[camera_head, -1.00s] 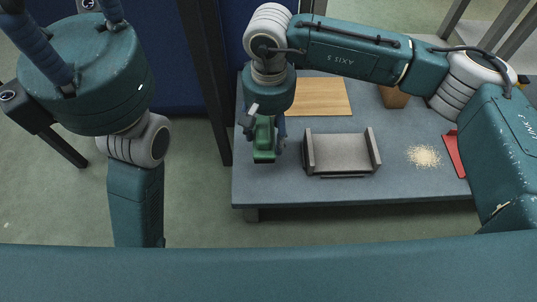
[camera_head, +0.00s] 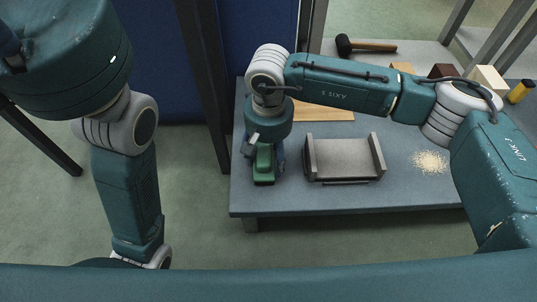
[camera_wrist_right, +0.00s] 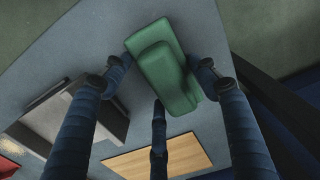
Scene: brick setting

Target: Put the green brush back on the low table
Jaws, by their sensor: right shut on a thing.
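The green brush (camera_head: 263,168) is at the left part of the grey low table (camera_head: 405,192). My right gripper (camera_head: 264,150) points down and is shut on the brush. In the right wrist view the fingers (camera_wrist_right: 165,85) are around the green brush (camera_wrist_right: 160,65), with the grey table top behind it. I cannot tell whether the brush touches the table. My left arm hangs at the left, and its gripper is not in view.
A grey open-sided holder (camera_head: 345,158) stands right of the brush. A wooden board (camera_head: 325,112) lies behind it, partly hidden by my arm. Pale crumbs (camera_head: 430,161) lie at right. A mallet (camera_head: 365,46) and several blocks sit on a surface farther back.

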